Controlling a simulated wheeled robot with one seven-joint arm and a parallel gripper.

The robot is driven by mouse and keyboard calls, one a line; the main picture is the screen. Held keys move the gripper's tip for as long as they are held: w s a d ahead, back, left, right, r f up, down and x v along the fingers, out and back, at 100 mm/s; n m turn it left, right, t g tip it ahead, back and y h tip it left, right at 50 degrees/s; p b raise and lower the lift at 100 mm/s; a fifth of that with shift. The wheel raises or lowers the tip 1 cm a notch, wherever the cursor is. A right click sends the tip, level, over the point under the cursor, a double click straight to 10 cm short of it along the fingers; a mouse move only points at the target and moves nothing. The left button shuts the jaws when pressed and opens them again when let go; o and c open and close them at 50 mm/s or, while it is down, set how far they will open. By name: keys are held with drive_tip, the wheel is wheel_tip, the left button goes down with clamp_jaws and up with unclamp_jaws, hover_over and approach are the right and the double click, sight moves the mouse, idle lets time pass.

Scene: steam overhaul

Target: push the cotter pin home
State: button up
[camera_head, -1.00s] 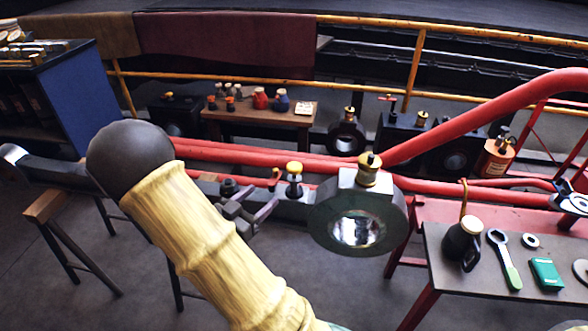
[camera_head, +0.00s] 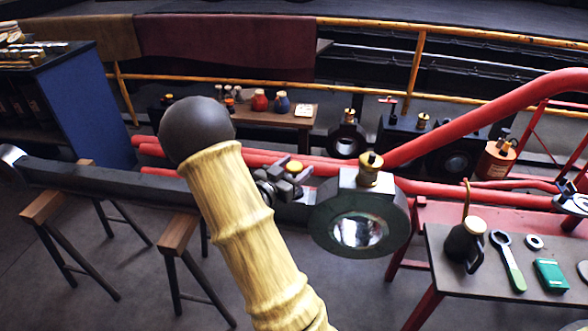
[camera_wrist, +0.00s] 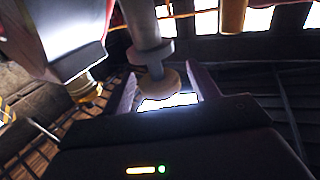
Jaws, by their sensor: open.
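A pin with a yellow cap (camera_head: 295,165), which looks like the cotter pin, stands upright on the dark rod (camera_head: 100,184), beside its big ring end (camera_head: 325,228). In the head view my gripper (camera_head: 293,180) is at this pin and hides most of its lower part. In the wrist view, which looks upside down, the grey collared pin (camera_wrist: 153,50) and its rounded head lie between my two open fingers (camera_wrist: 163,75). I cannot tell if either finger touches it. How deep the pin sits is hidden.
A brass oil cup (camera_head: 369,168) stands on the ring end, close right of my gripper. Red rails (camera_head: 430,188) run behind. Wooden-topped trestles (camera_head: 178,236) support the rod. A bench (camera_head: 440,250) at right holds an oil can (camera_head: 465,245) and a green-handled wrench (camera_head: 508,262).

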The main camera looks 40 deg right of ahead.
clamp_jaws()
drive_tip(key=shift+f+b, duration=1.35)
drive_tip(key=shift+f, duration=1.05)
unclamp_jaws()
drive_tip(key=p+v, duration=0.2)
drive_tip(key=v, duration=1.5)
drive_tip(key=shift+s+a+p, duration=0.15)
drive_tip(key=shift+a+p, duration=0.05)
drive_tip(key=shift+p, duration=0.1)
